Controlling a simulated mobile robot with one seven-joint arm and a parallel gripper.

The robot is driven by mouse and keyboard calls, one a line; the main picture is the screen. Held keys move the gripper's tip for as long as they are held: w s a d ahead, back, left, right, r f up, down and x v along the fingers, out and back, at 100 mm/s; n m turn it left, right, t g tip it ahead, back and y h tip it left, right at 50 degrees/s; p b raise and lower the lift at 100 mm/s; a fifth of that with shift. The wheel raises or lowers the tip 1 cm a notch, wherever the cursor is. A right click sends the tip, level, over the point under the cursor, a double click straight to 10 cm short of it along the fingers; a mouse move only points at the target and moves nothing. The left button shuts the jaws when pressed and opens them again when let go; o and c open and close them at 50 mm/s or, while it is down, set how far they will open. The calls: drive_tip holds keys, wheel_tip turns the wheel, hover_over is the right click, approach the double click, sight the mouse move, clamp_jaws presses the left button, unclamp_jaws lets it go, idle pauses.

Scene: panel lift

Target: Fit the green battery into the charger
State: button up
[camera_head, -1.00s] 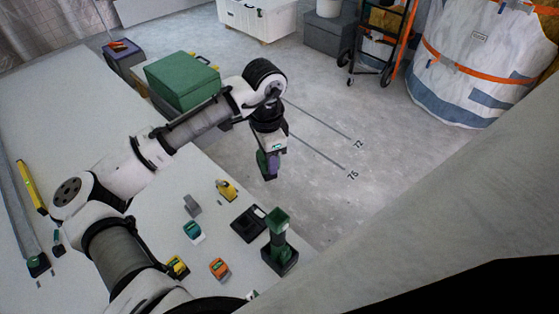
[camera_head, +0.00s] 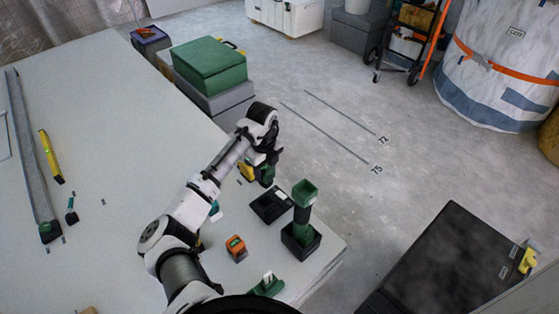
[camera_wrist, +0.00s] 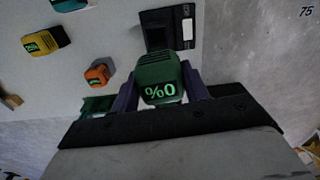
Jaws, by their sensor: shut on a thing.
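My gripper (camera_wrist: 158,92) is shut on the green battery (camera_wrist: 158,76), which shows a glowing "0%" mark in the wrist view. Its purple fingers sit on both sides of the battery. In the head view my gripper (camera_head: 265,168) is near the table's far edge, and the battery is a small dark green patch, partly hidden. The black charger (camera_head: 270,205) lies flat on the table, just below my gripper in that picture. In the wrist view the charger (camera_wrist: 156,28) is directly beyond the battery, apart from it as pictured; the height between them is unclear.
A green tool (camera_head: 302,210) stands upright in a black base right of the charger. An orange battery (camera_head: 236,248) and a yellow battery (camera_wrist: 47,40) lie on the table (camera_head: 95,240). A green case (camera_head: 210,64) stands behind the table. Floor is open beyond the edge.

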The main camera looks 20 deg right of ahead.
sight(264, 186)
drive_tip(key=shift+a+f+m, duration=0.2)
drive_tip(key=shift+f, duration=0.4)
drive_tip(key=shift+a+f+m, duration=0.15)
drive_tip(key=shift+f+m, duration=0.05)
drive_tip(key=shift+f, duration=0.35)
wheel_tip(264, 186, down, 6)
drive_tip(key=b, duration=0.6)
drive_tip(key=shift+f+p, duration=0.35)
drive_tip(key=shift+f, duration=0.25)
drive_tip(key=shift+f, duration=0.25)
idle(0.5)
drive_tip(key=shift+f+b, duration=0.35)
drive_tip(key=shift+f, duration=0.3)
drive_tip(key=shift+f, duration=0.2)
drive_tip(key=shift+f+b, duration=0.35)
drive_tip(key=shift+f, duration=0.35)
idle(1.0)
